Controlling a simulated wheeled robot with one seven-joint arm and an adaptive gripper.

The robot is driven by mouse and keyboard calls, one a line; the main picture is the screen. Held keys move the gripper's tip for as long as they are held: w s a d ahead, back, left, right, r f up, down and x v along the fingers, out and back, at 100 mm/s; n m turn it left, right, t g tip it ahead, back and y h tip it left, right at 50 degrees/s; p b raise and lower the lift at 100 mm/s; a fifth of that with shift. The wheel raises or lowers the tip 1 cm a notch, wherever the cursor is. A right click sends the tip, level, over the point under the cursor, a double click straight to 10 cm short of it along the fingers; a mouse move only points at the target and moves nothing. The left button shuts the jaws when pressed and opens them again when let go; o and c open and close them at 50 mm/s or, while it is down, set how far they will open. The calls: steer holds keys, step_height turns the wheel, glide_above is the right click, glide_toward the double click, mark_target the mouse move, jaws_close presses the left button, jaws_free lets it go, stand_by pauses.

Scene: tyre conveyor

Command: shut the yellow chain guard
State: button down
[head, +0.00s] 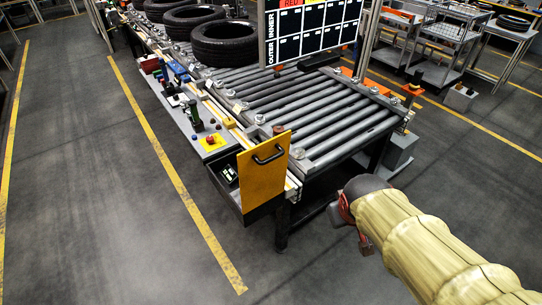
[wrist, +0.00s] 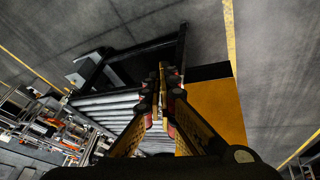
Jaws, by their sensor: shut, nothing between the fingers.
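The yellow chain guard (head: 263,172) is a flat panel with a black bar handle (head: 269,155) at the near end corner of the roller conveyor (head: 318,108). It stands upright at an angle, with a dark compartment (head: 228,196) showing to its left. In the wrist view the guard (wrist: 220,105) is a yellow face just right of my gripper (wrist: 162,72). My gripper's fingers are shut and empty, their tips together. I cannot tell whether they touch the guard. In the head view my arm comes in from the lower right and the fingertips do not show clearly.
Black tyres (head: 225,44) lie on the rollers at the back. A control panel (head: 212,143) with a red button runs along the conveyor's left side. A display board (head: 312,30) stands over the rollers. Carts (head: 447,45) stand at upper right. The floor at left and front is clear.

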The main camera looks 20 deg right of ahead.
steer(key=w+d+f+n+t, duration=0.2)
steer(key=w+d+f+n, duration=0.25)
steer(key=d+f, duration=0.25)
steer(key=n+t+y+b, duration=0.2)
steer(key=n+t+y, duration=0.75)
steer(key=n, duration=0.85)
glide_toward(263, 145)
steer(key=shift+m+t+h, duration=0.25)
steer(key=shift+t+h, duration=0.3)
steer(key=shift+t, duration=0.2)
steer(key=w+a, duration=0.1)
steer(key=w, duration=0.2)
steer(key=w+a+f, duration=0.1)
steer(key=w, duration=0.1)
steer(key=shift+w+a, duration=0.2)
steer(key=shift+a, duration=0.15)
steer(key=shift+w+a, duration=0.1)
steer(key=shift+w, duration=0.3)
steer(key=shift+r, duration=0.1)
